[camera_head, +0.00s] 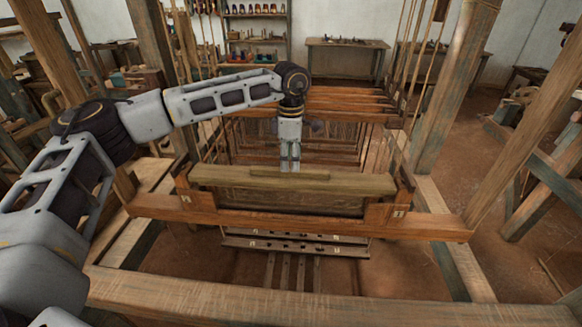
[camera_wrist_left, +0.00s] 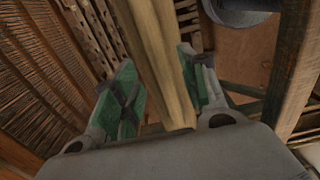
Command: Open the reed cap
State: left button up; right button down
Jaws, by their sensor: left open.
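The reed cap (camera_head: 350,184) is a long pale wooden bar lying level across the top of the loom's beater frame. A narrower raised strip (camera_head: 289,173) runs along its middle. My left gripper (camera_head: 289,160) points down at the middle of the cap, its fingers reaching its far edge in the head view. In the left wrist view, the green-padded fingers of my left gripper (camera_wrist_left: 160,90) are open, with a wooden bar (camera_wrist_left: 152,55) between them and gaps on both sides. Whether the fingertips touch the wood is not clear. My right gripper is not in view.
The beater's lower beam (camera_head: 300,221) runs under the cap, with end blocks on both sides. A thick front beam (camera_head: 330,304) crosses the foreground. Heavy posts (camera_head: 449,85) flank the loom, and ropes hang beside them. Warp threads and harnesses lie behind the cap.

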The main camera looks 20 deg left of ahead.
aim_at(290, 177)
pick_arm(q)
jog(key=shift+f+p, duration=0.3)
jog(key=shift+f, duration=1.65)
grip_shut()
